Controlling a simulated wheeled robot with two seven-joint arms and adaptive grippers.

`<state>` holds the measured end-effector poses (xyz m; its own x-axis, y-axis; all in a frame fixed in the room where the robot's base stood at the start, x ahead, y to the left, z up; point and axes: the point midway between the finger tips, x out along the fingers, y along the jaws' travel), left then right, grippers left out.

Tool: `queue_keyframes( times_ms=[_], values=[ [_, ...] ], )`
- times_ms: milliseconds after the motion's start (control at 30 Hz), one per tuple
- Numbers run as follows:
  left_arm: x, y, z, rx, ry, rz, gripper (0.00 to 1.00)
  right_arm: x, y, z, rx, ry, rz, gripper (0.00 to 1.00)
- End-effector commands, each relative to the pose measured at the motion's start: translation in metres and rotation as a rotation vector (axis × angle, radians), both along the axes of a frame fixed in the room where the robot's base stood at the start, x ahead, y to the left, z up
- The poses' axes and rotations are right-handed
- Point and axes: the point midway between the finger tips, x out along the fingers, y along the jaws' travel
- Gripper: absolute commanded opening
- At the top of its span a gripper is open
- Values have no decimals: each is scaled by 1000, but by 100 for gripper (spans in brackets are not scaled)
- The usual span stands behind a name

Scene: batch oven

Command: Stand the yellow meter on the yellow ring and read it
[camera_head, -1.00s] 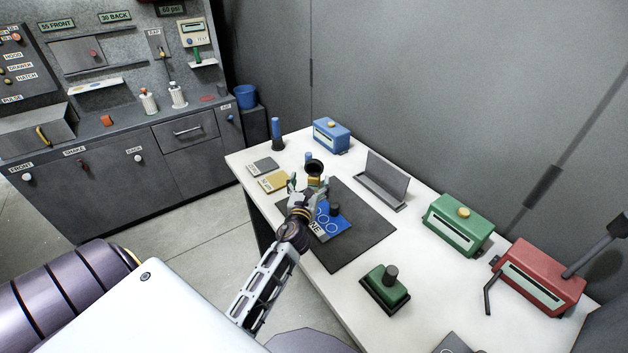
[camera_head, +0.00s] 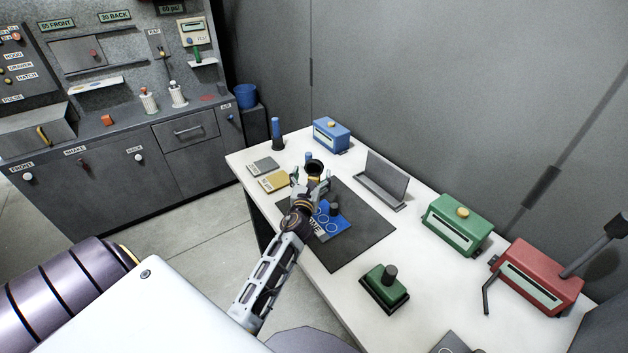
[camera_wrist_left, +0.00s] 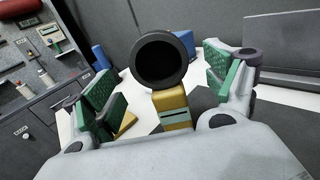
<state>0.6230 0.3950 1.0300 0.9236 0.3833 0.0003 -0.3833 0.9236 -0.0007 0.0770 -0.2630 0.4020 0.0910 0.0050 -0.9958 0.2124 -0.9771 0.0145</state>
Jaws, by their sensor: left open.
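The yellow meter (camera_wrist_left: 174,108) has a yellow body with a pale slot and a wide black round cup on top. It stands upright near the middle of the left wrist view; in the head view its black top and some yellow (camera_head: 314,170) show just beyond my left gripper (camera_head: 311,181). My left gripper is open, with a green-padded finger on each side of the meter in the wrist view (camera_wrist_left: 163,92). I cannot make out a yellow ring. My right gripper is not in view.
A blue card (camera_head: 337,228) with rings and a dark knob lies on the dark mat (camera_head: 372,232). Yellow (camera_head: 273,182) and grey (camera_head: 262,166) cards lie left. Blue (camera_head: 331,134), green (camera_head: 457,224) and red (camera_head: 541,277) boxes and a grey stand (camera_head: 386,180) occupy the white table.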

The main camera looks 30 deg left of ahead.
Motion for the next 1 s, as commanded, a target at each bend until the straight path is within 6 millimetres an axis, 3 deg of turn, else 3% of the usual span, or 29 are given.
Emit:
queue_keyframes(
  times_ms=[433, 1000],
  values=[
    [29, 11, 2, 0, 0, 0, 86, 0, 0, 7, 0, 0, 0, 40],
    [31, 12, 2, 1, 0, 0, 86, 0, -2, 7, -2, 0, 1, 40]
  ],
)
